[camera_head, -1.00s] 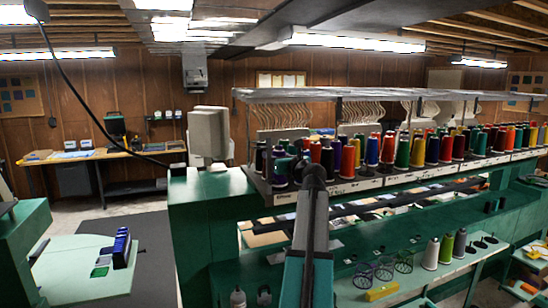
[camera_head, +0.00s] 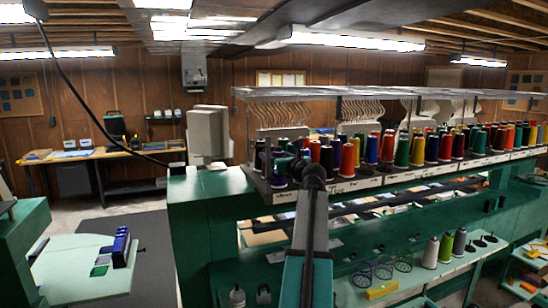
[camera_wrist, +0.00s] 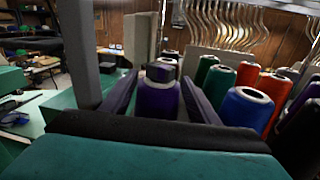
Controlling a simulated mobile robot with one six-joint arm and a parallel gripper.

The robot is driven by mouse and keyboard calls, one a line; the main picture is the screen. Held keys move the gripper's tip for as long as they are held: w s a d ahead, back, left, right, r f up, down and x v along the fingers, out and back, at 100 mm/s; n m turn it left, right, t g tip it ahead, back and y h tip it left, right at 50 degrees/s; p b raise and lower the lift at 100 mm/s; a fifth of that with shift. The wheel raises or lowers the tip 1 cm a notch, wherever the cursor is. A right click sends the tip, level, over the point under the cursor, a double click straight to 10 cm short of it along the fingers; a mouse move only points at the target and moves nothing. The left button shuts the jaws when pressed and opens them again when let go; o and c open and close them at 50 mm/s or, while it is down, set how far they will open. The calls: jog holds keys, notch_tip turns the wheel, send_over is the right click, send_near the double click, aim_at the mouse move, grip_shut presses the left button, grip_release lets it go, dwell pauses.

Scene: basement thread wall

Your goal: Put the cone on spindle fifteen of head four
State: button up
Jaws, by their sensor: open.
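A purple cone (camera_wrist: 158,99) stands upright in the middle of the wrist view, with a pale ring near its top. My gripper (camera_wrist: 160,82) is open, with one dark finger on each side of this cone. I cannot tell whether the fingers touch it. In the head view my gripper (camera_head: 290,158) is small and dark at the left end of the thread rack (camera_head: 345,186), with purple thread (camera_head: 280,181) just below it. The rack's labels are too small to read, so I cannot tell which head or spindle this is.
A blue cone (camera_wrist: 247,107) stands close to the right finger, with red and green cones beyond. A dark post (camera_wrist: 82,50) rises close on the left. A lower shelf (camera_head: 420,275) holds a grey cone (camera_head: 431,252), a green cone (camera_head: 459,241) and empty holders.

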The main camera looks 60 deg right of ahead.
jog(key=b+v, duration=0.5)
jog(key=v, duration=0.8)
jog(key=shift+s+a, duration=0.2)
jog(key=shift+s, duration=0.15)
